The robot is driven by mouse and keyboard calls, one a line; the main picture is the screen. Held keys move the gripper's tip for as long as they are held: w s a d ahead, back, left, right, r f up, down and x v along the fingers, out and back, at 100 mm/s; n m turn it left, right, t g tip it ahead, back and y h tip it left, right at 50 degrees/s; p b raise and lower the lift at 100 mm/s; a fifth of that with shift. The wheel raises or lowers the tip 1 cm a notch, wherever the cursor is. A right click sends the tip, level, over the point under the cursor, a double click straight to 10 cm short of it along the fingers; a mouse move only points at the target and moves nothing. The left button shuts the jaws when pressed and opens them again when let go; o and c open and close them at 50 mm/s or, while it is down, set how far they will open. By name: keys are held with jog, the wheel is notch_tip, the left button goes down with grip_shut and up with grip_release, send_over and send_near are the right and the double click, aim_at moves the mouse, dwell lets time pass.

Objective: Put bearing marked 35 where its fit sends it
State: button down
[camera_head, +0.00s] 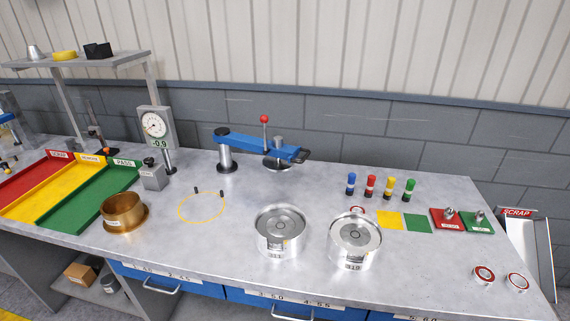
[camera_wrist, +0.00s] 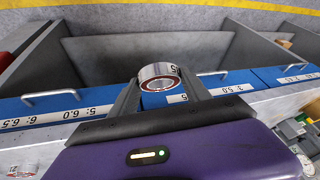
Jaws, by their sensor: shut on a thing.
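In the wrist view my gripper (camera_wrist: 160,88) is shut on a bearing (camera_wrist: 154,71), a bright steel ring with a dark red face. Part of a dark marking shows at its right edge, but I cannot read it surely. The bearing is held above the blue drawer fronts. My gripper is not in the head view. Two silver round housings, left (camera_head: 282,232) and right (camera_head: 354,241), stand on the bench. The scrap chute (camera_head: 540,255) is at the right end. Red (camera_head: 33,173), yellow (camera_head: 66,182) and green (camera_head: 92,196) trays are at the left, marked scrap, rework and pass.
Two red-faced bearings (camera_head: 483,274) (camera_head: 517,282) lie at the bench's right. A brass flanged cup (camera_head: 123,213), dial gauge (camera_head: 154,125) reading -0.9, blue lever press (camera_head: 260,146) and several coloured plugs (camera_head: 371,186) stand around. Numbered blue drawers (camera_head: 265,299) line the front.

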notch_tip(320, 180, down, 8)
jog(key=b, duration=0.7)
jog(key=shift+s+a+b, duration=0.15)
jog(key=shift+a+b, duration=0.15)
jog(key=shift+a, duration=0.1)
jog(key=shift+r, duration=0.15)
